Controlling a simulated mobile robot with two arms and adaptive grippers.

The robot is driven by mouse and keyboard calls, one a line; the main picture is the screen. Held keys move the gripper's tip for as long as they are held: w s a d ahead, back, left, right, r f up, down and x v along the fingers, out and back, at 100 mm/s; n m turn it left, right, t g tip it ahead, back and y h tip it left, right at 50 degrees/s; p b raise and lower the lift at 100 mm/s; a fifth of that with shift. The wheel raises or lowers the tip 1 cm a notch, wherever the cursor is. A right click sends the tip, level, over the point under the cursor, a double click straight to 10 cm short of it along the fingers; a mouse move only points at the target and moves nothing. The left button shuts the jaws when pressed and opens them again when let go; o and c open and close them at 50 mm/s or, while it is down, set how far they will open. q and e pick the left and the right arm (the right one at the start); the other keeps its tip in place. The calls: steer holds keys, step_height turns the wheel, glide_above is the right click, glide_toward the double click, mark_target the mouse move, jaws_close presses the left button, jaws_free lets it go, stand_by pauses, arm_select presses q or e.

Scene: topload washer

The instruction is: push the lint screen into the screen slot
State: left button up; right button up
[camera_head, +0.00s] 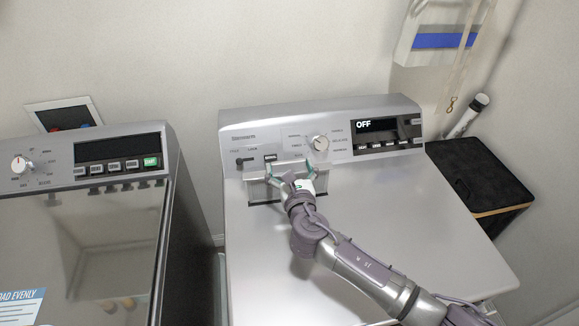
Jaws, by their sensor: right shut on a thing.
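The lint screen (259,189) is a grey, framed piece at the rear left of the right-hand machine's top, just below the control panel. The screen slot is beneath and behind it; its opening is mostly hidden by the screen and my gripper, so I cannot tell how deep the screen sits. My right gripper (291,168) is at the screen's top, its teal-tipped fingers shut on the lint screen. My right arm reaches in from the lower right across the machine's top. My left gripper is not in view.
The machine's control panel (280,143) rises right behind my gripper, with a round knob (320,143) close to it and an OFF display. Another washer (112,235) stands at the left across a narrow gap. A dark-topped box (480,175) stands at the right.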

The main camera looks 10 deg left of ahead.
steer(key=shift+p, duration=0.35)
stand_by(0.6)
steer(key=shift+f+b, duration=4.15)
steer(key=shift+f, duration=0.9)
steer(key=shift+r, duration=0.1)
steer(key=shift+r+p, duration=4.6)
steer(key=shift+p, duration=0.15)
